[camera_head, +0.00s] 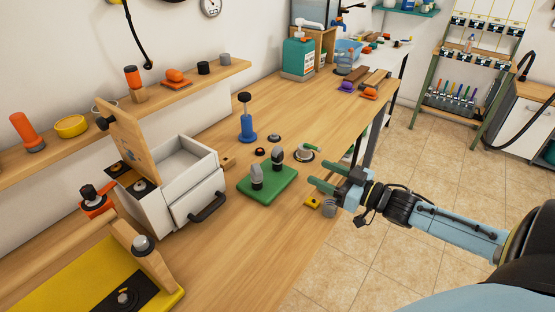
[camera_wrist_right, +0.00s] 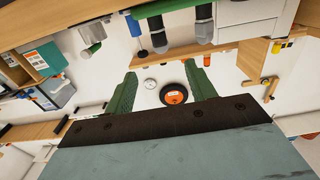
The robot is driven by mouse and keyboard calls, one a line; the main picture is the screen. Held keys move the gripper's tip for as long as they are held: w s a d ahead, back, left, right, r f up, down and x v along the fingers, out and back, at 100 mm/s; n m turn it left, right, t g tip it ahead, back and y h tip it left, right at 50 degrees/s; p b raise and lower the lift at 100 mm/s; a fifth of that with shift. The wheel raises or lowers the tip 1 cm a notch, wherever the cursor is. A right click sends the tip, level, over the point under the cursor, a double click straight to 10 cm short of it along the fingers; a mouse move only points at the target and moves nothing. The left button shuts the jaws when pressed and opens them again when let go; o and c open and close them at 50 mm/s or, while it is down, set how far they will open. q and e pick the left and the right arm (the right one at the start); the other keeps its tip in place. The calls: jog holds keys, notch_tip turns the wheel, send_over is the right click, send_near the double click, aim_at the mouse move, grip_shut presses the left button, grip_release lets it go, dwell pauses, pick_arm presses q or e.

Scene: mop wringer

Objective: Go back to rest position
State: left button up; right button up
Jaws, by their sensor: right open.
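My right gripper (camera_head: 321,174) reaches in from the right in the head view, over the front edge of the wooden workbench (camera_head: 215,265). Its two green fingers are apart, with nothing between them. In the right wrist view the open gripper (camera_wrist_right: 162,73) shows both green fingers with a gap, and the view is tilted. A green block (camera_head: 282,187) with two grey-and-black upright handles stands on the bench left of the gripper. A small yellow piece (camera_head: 312,203) and a grey cylinder (camera_head: 329,208) lie just below the gripper in the head view. My left gripper is not in view.
A white drawer box (camera_head: 165,205) with an open wooden lid stands at the left. A blue-based hand tool (camera_head: 247,122) and a green canister (camera_head: 298,57) stand farther back. Tiled floor (camera_head: 405,165) is clear at the right.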

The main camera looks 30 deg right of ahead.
jog(key=shift+s+d, duration=0.1)
jog(key=shift+s, duration=0.25)
jog(key=s+d+f+m+g+h, duration=0.1)
jog(key=s+d+f+h, duration=0.15)
jog(key=f, duration=0.55)
jog(key=s+d+f+m+g+h, duration=0.2)
jog(key=d+f+h, duration=0.1)
jog(key=f, duration=0.6)
jog(key=s+a+f+g+h, duration=0.1)
jog(key=s+f+g, duration=0.1)
jog(key=s+f, duration=0.45)
jog(key=s+a+f+g+h, duration=0.1)
jog(key=s+a+f+g, duration=0.15)
jog(key=f, duration=0.75)
jog(key=s+a+f+g, duration=0.2)
jog(key=s+a+f, duration=0.3)
jog(key=s, duration=0.3)
jog(key=s+a+f+n+g+y, duration=0.1)
jog(key=s+a+f+g, duration=0.2)
jog(key=s+a+f, duration=0.3)
jog(key=s+a+f+g, duration=0.3)
jog(key=s+a+f, duration=0.2)
jog(key=s+a, duration=0.3)
jog(key=shift+s+f+n, duration=0.15)
jog(key=shift+s+n, duration=0.15)
jog(key=shift+s, duration=0.85)
jog(key=shift+g, duration=0.25)
jog(key=shift+c, duration=0.4)
